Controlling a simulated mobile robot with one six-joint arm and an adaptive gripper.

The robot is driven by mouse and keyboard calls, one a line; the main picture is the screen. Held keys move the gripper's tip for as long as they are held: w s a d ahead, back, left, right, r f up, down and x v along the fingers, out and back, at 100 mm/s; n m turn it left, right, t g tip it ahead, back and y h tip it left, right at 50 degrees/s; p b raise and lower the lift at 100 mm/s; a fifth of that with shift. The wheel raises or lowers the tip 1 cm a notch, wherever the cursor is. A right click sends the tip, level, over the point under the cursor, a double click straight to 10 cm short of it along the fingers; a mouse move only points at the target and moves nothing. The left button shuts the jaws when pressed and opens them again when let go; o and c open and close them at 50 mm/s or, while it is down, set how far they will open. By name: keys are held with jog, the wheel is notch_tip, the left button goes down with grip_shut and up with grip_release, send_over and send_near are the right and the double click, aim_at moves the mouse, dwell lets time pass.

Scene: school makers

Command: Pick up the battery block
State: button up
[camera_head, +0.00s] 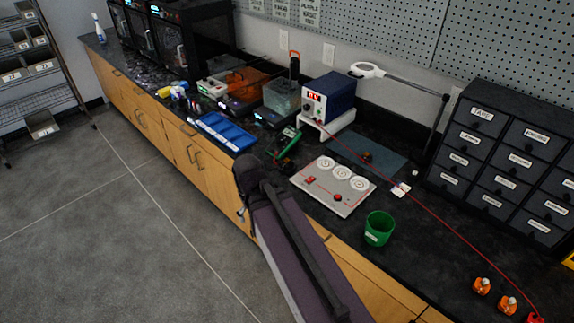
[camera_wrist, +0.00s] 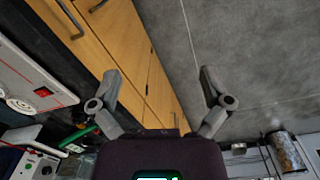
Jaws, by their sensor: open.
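I cannot tell for sure which thing is the battery block. A small red block (camera_head: 311,180) sits on the white board with three round white parts (camera_head: 330,197); the wrist view shows a dark red block (camera_wrist: 43,91) on that board too. A small dark and orange piece (camera_head: 367,157) lies on the grey-blue mat. My gripper (camera_wrist: 159,76) is open and empty, its two fingers spread apart. It hangs by the counter's front edge, over the floor and drawer fronts, away from the board. In the head view my arm hides most of it.
A blue tray (camera_head: 227,131), a green and black tool (camera_head: 284,143), a blue power supply (camera_head: 328,97) and a green cup (camera_head: 379,228) stand around the board. A red cable (camera_head: 440,217) crosses the counter. Drawer units (camera_head: 505,160) stand at right. The floor (camera_head: 120,220) is clear.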

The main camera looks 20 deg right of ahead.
jog(key=w+d+f+n+h+b, duration=0.3)
jog(key=w+d+n+b, duration=0.1)
jog(key=w, duration=0.1)
jog(key=n+t+h+b, duration=0.3)
jog(key=n+h+b, duration=0.7)
jog(key=n, duration=0.7)
send_near(285, 161)
jog(key=s+v, duration=0.1)
jog(key=v, duration=0.2)
jog(key=shift+w+r, duration=0.15)
jog(key=shift+r, duration=0.05)
jog(key=shift+d+f+m, duration=0.1)
jog(key=shift+m, duration=0.2)
jog(key=b+x, duration=0.3)
jog(key=x, duration=0.4)
jog(key=shift+w+f, duration=0.15)
jog(key=shift+f, duration=0.05)
jog(key=shift+w+d+f, duration=0.1)
jog(key=shift+d+f, duration=0.05)
jog(key=shift+d, duration=0.5)
jog(key=shift+b, duration=0.3)
